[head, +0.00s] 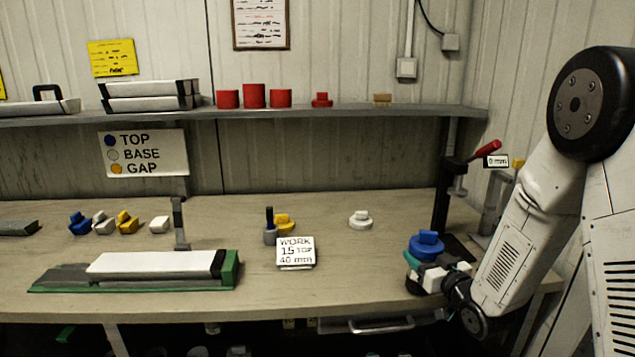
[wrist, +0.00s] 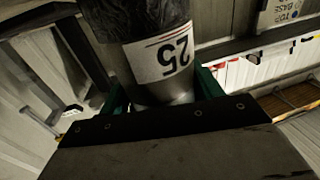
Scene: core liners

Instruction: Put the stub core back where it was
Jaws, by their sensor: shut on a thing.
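My gripper (head: 437,270) is at the right end of the bench, with its green fingers on both sides of a short upright cylinder. In the wrist view my gripper (wrist: 160,92) is shut on this stub core (wrist: 160,58). It has a dark section, a white label reading "25" upside down, and a grey part near the fingers. In the head view a blue cap (head: 427,243) shows at its top; most of the core is hidden by the fingers. I cannot tell whether its base touches anything.
A black stand with a red lever (head: 485,150) and a "0 mm" tag rises behind my gripper. A white cap (head: 361,220), a yellow cap (head: 285,224) and a work card (head: 296,250) lie left. A green-ended tray (head: 232,270) holds a long white liner.

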